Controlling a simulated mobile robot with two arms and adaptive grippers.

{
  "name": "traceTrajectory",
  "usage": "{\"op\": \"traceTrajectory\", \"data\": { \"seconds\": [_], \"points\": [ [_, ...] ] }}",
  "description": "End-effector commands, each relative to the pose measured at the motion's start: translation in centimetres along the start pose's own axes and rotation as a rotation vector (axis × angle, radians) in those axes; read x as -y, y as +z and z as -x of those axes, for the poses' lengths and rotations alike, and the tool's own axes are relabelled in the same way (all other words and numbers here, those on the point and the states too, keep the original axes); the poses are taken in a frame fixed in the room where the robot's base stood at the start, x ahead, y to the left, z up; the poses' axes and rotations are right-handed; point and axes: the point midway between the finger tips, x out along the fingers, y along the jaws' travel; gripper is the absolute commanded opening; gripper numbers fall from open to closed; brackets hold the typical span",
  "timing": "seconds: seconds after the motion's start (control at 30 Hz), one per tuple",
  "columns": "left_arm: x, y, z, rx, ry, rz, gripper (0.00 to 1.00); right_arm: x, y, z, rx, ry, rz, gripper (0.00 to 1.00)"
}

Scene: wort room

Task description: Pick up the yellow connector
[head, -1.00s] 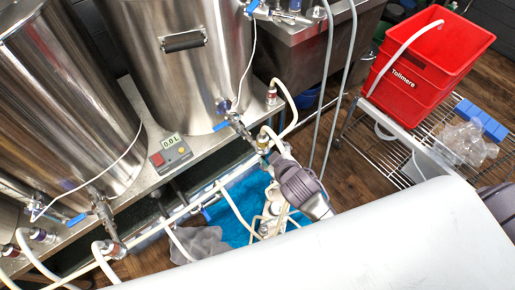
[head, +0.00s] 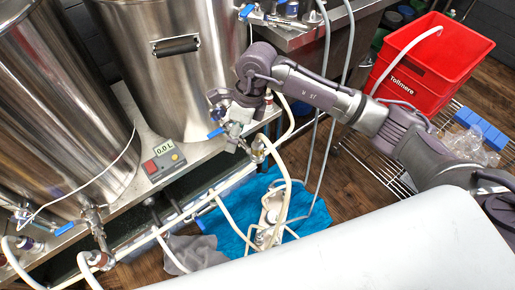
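My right arm comes in from the right. Its gripper (head: 222,97) is in front of the lower part of the right steel kettle (head: 165,75), by the kettle's outlet valve with a blue handle (head: 216,132). The fingers are small and dark here, and I cannot tell whether they are open or shut. A yellowish brass fitting (head: 259,149) sits at the end of a cream hose below and right of the gripper, apart from it. I cannot tell whether this is the yellow connector. My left gripper is not in view.
A metal bench (head: 130,117) carries the kettles and a controller reading 0.0 L (head: 164,160). Cream hoses (head: 231,218) run over a blue cloth (head: 240,207) on the wooden floor.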

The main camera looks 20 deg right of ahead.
Motion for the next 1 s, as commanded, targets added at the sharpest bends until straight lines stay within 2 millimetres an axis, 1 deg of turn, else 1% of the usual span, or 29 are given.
{"op": "traceTrajectory", "data": {
  "seconds": [0.03, 0.1, 0.17, 0.23, 0.37, 0.5, 0.6, 0.87, 1.0],
  "points": [
    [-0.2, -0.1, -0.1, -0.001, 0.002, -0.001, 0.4, 1.9, -1.4, 0.9, -0.078, -0.068, -0.002, 0.7],
    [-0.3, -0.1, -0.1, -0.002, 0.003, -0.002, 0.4, 3.6, -3.0, 1.9, -0.165, -0.131, -0.011, 0.7],
    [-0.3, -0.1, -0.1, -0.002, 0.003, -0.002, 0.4, 4.4, -3.8, 2.4, -0.209, -0.164, -0.018, 0.7],
    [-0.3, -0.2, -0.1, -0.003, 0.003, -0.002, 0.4, 5.0, -4.5, 2.1, -0.237, -0.18, -0.023, 0.7],
    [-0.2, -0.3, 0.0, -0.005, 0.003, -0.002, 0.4, 5.3, -5.2, -0.1, -0.244, -0.18, -0.024, 0.7],
    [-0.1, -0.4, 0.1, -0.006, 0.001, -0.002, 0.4, 5.8, -5.8, -2.8, -0.241, -0.18, -0.024, 0.7],
    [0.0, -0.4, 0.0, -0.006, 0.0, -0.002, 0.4, 6.1, -6.0, -4.2, -0.239, -0.18, -0.023, 0.7],
    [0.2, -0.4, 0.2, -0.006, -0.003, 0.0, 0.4, 6.4, -6.4, -6.1, -0.238, -0.18, -0.023, 0.7],
    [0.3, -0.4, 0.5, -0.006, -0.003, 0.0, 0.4, 6.8, -6.8, -8.2, -0.239, -0.178, -0.024, 0.7]
  ]
}}
